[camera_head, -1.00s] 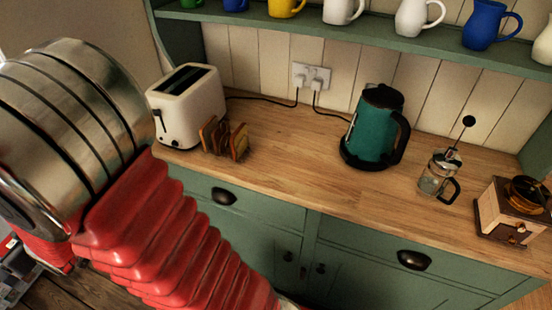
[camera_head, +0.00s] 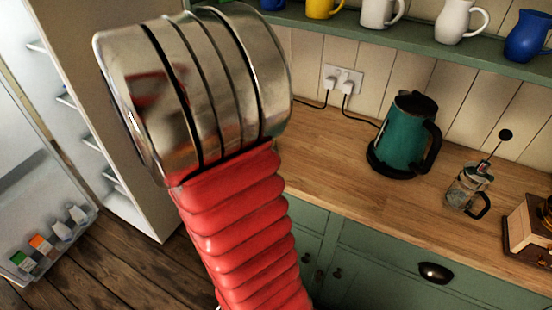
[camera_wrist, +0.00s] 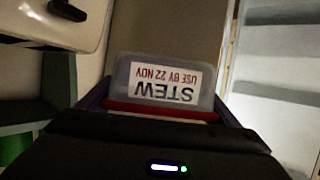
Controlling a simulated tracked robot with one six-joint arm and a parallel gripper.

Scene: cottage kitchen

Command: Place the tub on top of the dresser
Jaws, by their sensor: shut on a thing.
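The tub (camera_wrist: 165,82) is a clear box with a white label reading "STEW, USE BY 22 NOV", upside down in the wrist view. My gripper (camera_wrist: 163,104) is shut on it, a dark jaw at each side; a red strip crosses its near edge. The tub and gripper are not visible in the head view, where my arm fills the left middle. The green dresser (camera_head: 385,270) has a wooden top (camera_head: 345,165), which shows to the right of my arm.
A teal kettle (camera_head: 403,140), glass coffee press (camera_head: 467,188) and wooden grinder (camera_head: 528,225) stand on the top. A mug shelf (camera_head: 400,38) is above. An open fridge (camera_head: 105,130) stands left. The cream toaster (camera_wrist: 68,22) shows in the wrist view. Bare wood lies before the kettle.

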